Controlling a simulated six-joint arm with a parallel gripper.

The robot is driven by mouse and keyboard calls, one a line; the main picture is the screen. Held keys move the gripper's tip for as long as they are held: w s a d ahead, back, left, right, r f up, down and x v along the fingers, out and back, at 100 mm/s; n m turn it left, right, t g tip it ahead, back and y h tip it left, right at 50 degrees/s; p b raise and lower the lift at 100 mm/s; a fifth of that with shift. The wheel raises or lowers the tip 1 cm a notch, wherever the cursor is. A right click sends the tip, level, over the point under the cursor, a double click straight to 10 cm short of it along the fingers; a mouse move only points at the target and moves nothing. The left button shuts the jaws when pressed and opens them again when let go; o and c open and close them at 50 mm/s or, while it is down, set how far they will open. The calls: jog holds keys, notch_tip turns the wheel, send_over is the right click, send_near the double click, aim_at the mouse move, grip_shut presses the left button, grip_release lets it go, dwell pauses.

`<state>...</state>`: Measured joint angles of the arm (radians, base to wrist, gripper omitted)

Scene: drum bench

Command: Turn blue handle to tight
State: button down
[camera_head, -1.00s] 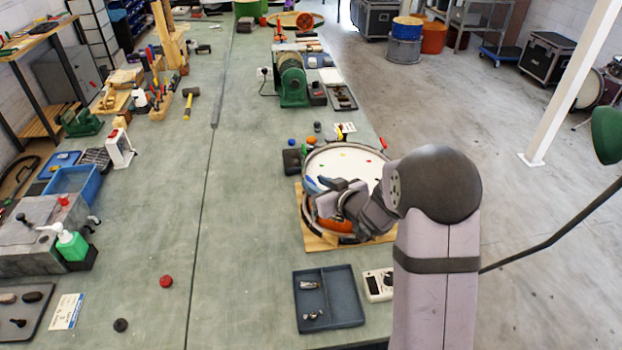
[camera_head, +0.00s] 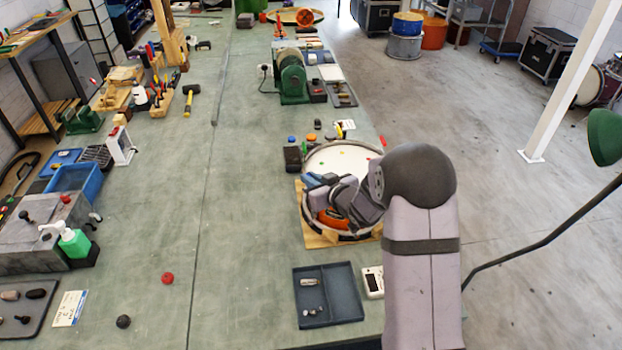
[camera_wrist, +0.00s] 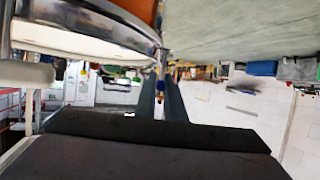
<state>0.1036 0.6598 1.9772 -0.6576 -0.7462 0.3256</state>
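The drum (camera_head: 345,155), with a white head and metal hoop, lies on a wooden board (camera_head: 318,240) on the bench's right side. My gripper (camera_head: 318,182) is at the drum's left rim, tilted down over it. Something blue shows right at its fingers; I take it for the blue handle (camera_head: 313,179), mostly covered by the gripper. An orange handle (camera_head: 333,218) sits at the near rim. In the wrist view the dark fingers (camera_wrist: 161,92) point away with a narrow gap, and the drum hoop (camera_wrist: 120,25) is close above them. Whether they grip the handle is unclear.
A blue-grey tray (camera_head: 328,295) with small metal parts and a white meter (camera_head: 374,282) lie nearer than the drum.

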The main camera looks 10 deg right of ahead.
jog(key=shift+a+f+m+h+b, duration=0.15)
jog(key=shift+m+h+b, duration=0.35)
jog(key=shift+b, duration=0.85)
